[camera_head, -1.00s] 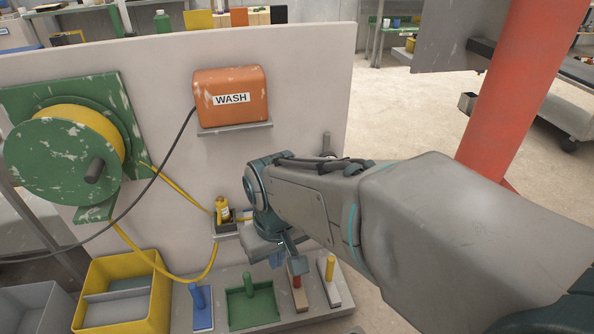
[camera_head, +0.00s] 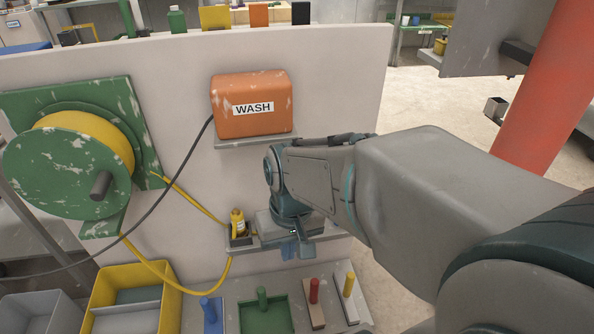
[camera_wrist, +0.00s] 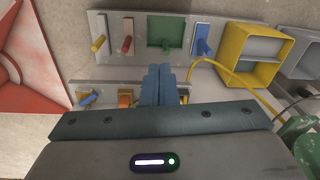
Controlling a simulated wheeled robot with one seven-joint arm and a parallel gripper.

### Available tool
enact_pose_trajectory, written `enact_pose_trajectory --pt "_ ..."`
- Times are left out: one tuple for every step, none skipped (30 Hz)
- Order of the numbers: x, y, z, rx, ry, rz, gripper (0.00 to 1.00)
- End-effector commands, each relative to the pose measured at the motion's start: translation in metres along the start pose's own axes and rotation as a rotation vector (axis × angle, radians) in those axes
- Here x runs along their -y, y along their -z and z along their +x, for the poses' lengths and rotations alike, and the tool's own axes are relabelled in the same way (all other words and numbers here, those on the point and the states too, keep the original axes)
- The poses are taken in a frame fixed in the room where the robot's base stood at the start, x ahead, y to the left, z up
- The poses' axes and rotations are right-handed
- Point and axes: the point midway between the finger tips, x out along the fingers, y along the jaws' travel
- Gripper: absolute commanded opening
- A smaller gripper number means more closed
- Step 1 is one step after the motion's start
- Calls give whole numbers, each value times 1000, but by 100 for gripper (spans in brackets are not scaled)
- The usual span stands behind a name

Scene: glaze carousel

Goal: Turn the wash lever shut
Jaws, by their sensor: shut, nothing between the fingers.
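The orange box labelled WASH (camera_head: 252,104) is fixed on the pale upright panel. No lever in view carries a readable wash label. In the wrist view a small blue handle (camera_wrist: 90,98) and an orange part (camera_wrist: 125,97) stand on the grey ledge, left of my gripper (camera_wrist: 158,72). I cannot tell if either belongs to the wash lever. My gripper is shut and empty, pointing down. In the head view it (camera_head: 296,248) is in front of the ledge below the WASH box, and my arm hides part of the panel there.
A lower shelf holds blue (camera_head: 208,310), green (camera_head: 263,300), red (camera_head: 314,291) and yellow (camera_head: 348,285) upright handles. A yellow-capped nozzle (camera_head: 238,222) sits in a holder left of my gripper. A green hose reel (camera_head: 65,165) and yellow bin (camera_head: 100,300) are further left.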

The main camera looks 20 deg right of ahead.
Motion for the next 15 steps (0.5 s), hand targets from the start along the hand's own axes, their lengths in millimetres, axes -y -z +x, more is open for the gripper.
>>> enact_pose_trajectory --pt "-6 4 10 43 25 69 0" --pt "-9 7 14 68 44 115 0" --pt "-12 12 21 105 74 182 0" --pt "-16 15 27 134 99 235 0" --pt "-19 19 32 162 126 290 0" --pt "-24 24 40 200 165 364 0" --pt "-28 28 45 226 194 418 0" --pt "-31 32 51 252 225 472 0" --pt "-37 38 58 285 267 542 0" --pt "-41 42 63 309 300 595 0" --pt "-46 47 69 332 334 649 0" --pt "-52 53 76 362 381 719 0" --pt "-58 58 82 382 417 772 0" --pt "-64 62 88 403 454 823 0" --pt "-72 68 95 426 506 892 0"
